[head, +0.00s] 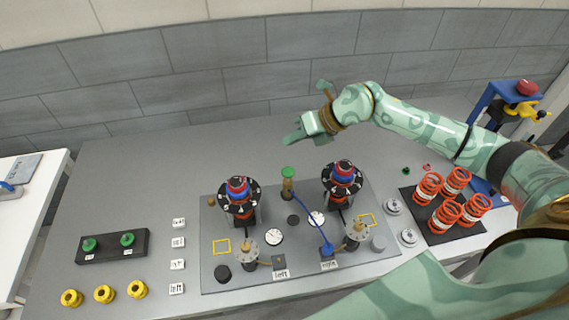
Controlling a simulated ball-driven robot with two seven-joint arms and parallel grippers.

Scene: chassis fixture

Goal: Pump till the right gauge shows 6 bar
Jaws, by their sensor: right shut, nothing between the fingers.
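My right gripper (292,139) is shut and empty, in the air above and behind the pump in the head view. The pump has a green knob (288,172) on a brass-coloured body (288,186) and stands at the back middle of the fixture plate. A blue hose (308,217) runs from the pump to a blue fitting (327,249) by the "right" label (328,266). One white dial gauge (317,218) is on the right and another gauge (274,237) is on the left. Their needles are too small to read. My left gripper is not in view.
Two dark-dialled assemblies with red and blue tops stand on the plate, left (239,201) and right (342,178) of the pump. Orange springs (446,216) stand on a black mat at right. Yellow parts (104,293) lie front left. The table's back left is clear.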

